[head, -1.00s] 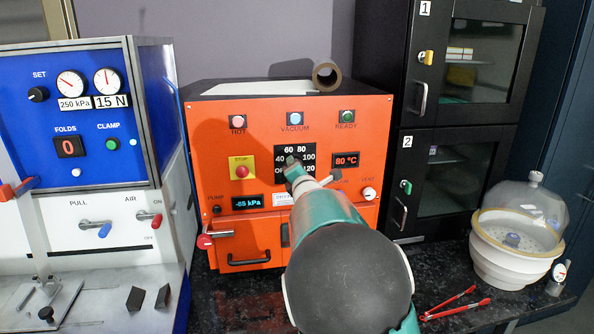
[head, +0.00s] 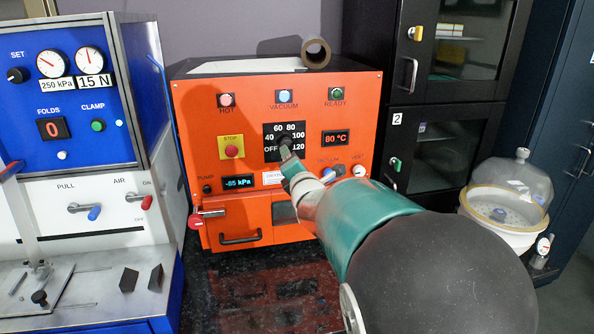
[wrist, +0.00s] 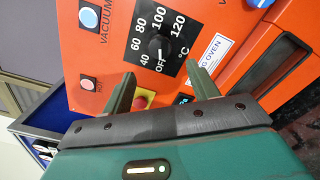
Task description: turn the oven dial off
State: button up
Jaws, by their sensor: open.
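The oven dial (head: 284,141) is a black knob on a black scale plate marked OFF and 40 to 120, on the orange oven front (head: 205,130). In the wrist view the dial (wrist: 157,45) lies ahead of my fingertips, and a light mark on it seems to point toward OFF. My gripper (head: 289,155) is open; in the wrist view my gripper (wrist: 162,84) shows its two fingers apart with nothing between them. The fingers look clear of the knob. In the head view a fingertip overlaps the knob's lower edge.
A yellow stop button plate (head: 231,147) sits left of the dial, with small knobs below right. A blue and white press (head: 80,150) stands left; black cabinets (head: 432,150) and a domed vessel (head: 505,205) stand right.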

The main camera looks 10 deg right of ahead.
jog(key=s, duration=0.4)
jog(key=s+f+m+g, duration=0.2)
jog(key=s+m+g, duration=0.2)
jog(key=s+m, duration=0.4)
jog(key=s+f+m+g, duration=0.3)
jog(key=s+m, duration=0.5)
jog(key=s, duration=0.7)
jog(key=s+f+m+g, duration=0.3)
jog(key=s+m+g, duration=0.2)
jog(key=s+m, duration=0.3)
jog(key=s, duration=0.3)
jog(key=shift+s+f+m, duration=0.25)
jog(key=shift+s+m, duration=0.05)
jog(key=shift+m, duration=0.1)
jog(key=shift+d, duration=0.15)
jog(key=shift+c, duration=0.3)
